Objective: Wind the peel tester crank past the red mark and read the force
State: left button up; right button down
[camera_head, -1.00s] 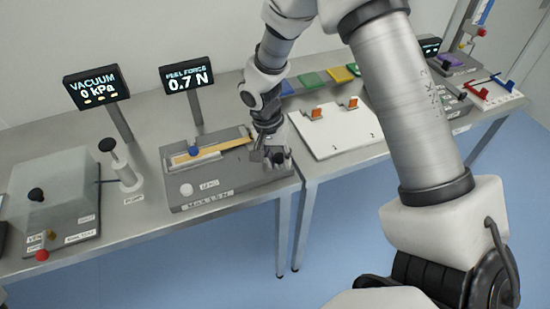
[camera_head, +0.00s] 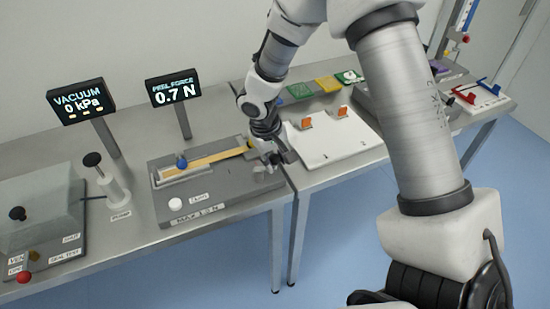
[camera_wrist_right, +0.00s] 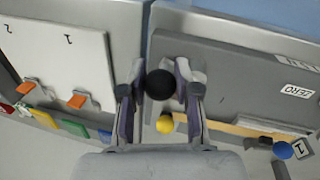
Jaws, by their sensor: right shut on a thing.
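The peel tester (camera_head: 225,194) is a grey slab on the bench with a yellow strip (camera_head: 222,154) along its back and a blue knob (camera_head: 182,162) at its left. Its display (camera_head: 172,90) reads PEEL FORCE 0.7 N. My right gripper (camera_head: 275,158) is at the slab's right end. In the right wrist view the gripper (camera_wrist_right: 160,88) is shut on a round black knob (camera_wrist_right: 159,84), the crank's handle. The crank's arm is mostly hidden, and I cannot make out the red mark. My left gripper is not in view.
A vacuum display (camera_head: 82,101) reading 0 kPa, a pump (camera_head: 115,187) and a vacuum chamber (camera_head: 45,212) stand to the left. A white board (camera_head: 335,143) with orange tabs lies close on the right. A white zero button (camera_head: 175,204) is at the slab's front.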

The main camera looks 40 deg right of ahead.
jog(key=shift+w+n, duration=0.1)
jog(key=shift+n, duration=0.2)
jog(key=c, duration=0.8)
grip_release()
jog(key=shift+c, duration=0.2)
jog(key=shift+w+f, duration=0.1)
jog(key=shift+w, duration=0.05)
jog(key=r, duration=0.4)
jog(key=a+r, duration=0.1)
jog(key=r, duration=0.3)
jog(key=a+r, duration=0.1)
jog(key=r, duration=0.2)
jog(key=shift+a+r, duration=0.15)
jog(key=shift+r, duration=0.25)
